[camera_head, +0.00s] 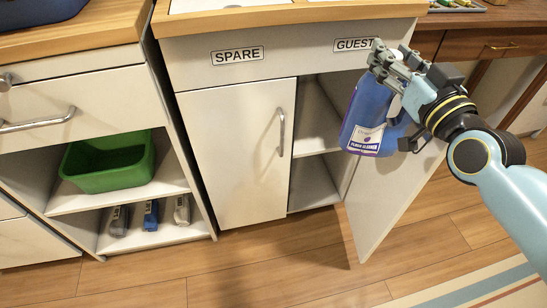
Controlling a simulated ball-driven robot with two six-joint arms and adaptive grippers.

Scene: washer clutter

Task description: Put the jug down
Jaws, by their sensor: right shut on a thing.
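The jug is a blue bottle (367,120) with a white label reading what looks like "floor cleaner". My right gripper (385,65) is shut on it near its top and holds it in the air, in front of the open right side of the cabinet. The jug is slightly tilted. The fingers and wrist hide part of its top and right side. My left gripper is not in view.
The cabinet's left door (240,155) is closed; its right door (390,195) stands open, with shelves (313,185) inside. Wooden floor (270,270) is clear in front.

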